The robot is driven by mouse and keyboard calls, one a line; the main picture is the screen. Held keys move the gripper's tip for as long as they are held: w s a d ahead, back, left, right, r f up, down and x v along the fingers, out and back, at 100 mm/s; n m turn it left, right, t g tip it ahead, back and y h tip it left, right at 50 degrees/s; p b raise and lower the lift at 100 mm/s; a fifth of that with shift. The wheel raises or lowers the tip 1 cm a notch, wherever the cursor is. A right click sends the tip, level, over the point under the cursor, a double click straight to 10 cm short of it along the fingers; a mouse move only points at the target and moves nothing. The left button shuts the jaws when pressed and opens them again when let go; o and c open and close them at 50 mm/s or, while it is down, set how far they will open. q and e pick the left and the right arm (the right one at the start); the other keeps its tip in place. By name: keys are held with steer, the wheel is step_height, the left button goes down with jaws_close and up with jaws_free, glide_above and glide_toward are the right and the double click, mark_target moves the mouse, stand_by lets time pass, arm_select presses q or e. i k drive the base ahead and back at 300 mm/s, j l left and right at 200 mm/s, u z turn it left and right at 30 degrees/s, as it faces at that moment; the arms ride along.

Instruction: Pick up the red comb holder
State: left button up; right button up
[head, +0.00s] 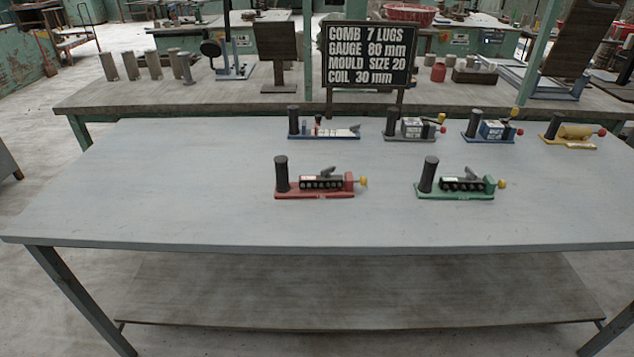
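The red comb holder (315,194) stands on the grey table in the middle of the head view. It has a red base, a dark upright cylinder at its left end, a dark block with a row of small light marks, a grey lever on top and a yellow knob at its right end. Nothing touches it. A similar green holder (455,193) stands to its right, with a gap of bare table between them. Neither of my grippers shows in the head view.
Behind stand a blue-based device (325,134), a grey-based one (411,133), another blue one (488,135) and a yellow one (570,141). A black sign (367,54) reads "COMB 7 LUGS". The grey table (150,190) is clear at left and in front.

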mark_target(308, 186)
steer(key=l+u, duration=0.25)
steer(key=l, duration=0.6)
steer(key=k+l+u, duration=0.1)
steer(key=l+u, duration=0.15)
steer(key=l, duration=0.55)
steer(key=i+j+z, duration=0.25)
steer(key=i+j, duration=0.2)
steer(key=j, duration=0.25)
steer(key=i+j+z, duration=0.25)
steer(key=i+j, duration=0.15)
steer(key=j, duration=0.4)
